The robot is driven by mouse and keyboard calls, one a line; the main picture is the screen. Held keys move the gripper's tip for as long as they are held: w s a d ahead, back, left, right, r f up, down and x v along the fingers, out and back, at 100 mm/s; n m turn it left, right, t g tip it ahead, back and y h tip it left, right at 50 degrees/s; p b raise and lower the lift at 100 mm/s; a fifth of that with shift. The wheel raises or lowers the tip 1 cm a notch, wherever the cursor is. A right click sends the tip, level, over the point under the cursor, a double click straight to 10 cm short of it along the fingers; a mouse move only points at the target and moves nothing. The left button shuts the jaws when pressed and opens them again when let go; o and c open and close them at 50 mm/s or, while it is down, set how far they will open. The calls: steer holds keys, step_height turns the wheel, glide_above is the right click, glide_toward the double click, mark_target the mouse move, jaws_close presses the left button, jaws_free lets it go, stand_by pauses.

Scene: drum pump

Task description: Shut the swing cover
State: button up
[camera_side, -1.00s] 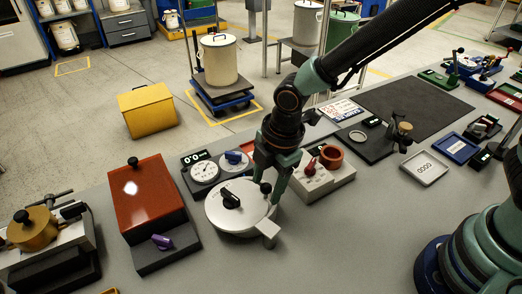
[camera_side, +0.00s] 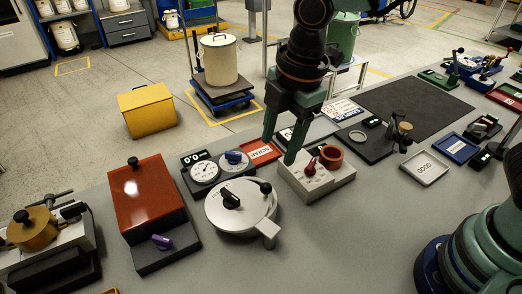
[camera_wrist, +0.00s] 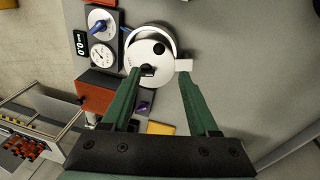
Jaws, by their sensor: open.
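The swing cover (camera_side: 249,209) is a round silver-grey disc on a round housing in the middle of the bench. It has a black knob (camera_side: 231,200) near its middle and a black ball knob (camera_side: 266,187) near its rim. A pale square block (camera_side: 268,234) sticks out at the front. In the wrist view the disc (camera_wrist: 140,59) lies mostly over the housing, with a pale rim (camera_wrist: 170,37) showing on one side. I cannot tell whether it is fully shut. My gripper (camera_side: 277,152) is open and empty, above and behind the disc, apart from it.
A dial gauge (camera_side: 205,172) with a blue knob stands behind the cover. A grey box with a red lever and an orange-brown ring (camera_side: 331,157) stands to the right. A red box (camera_side: 147,199) stands to the left. Bare bench lies in front.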

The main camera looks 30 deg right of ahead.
mark_target(267, 185)
stand_by(0.3)
steer(key=f+n, duration=0.1)
steer(key=f, duration=0.3)
steer(key=w+f+n, duration=0.1)
steer(key=f+n, duration=0.1)
steer(key=f, duration=0.2)
steer(key=w+a+f+n, duration=0.1)
steer(key=f, duration=0.3)
steer(key=shift+s, duration=0.1)
jaws_close()
steer(key=shift+r, duration=0.1)
stand_by(1.4)
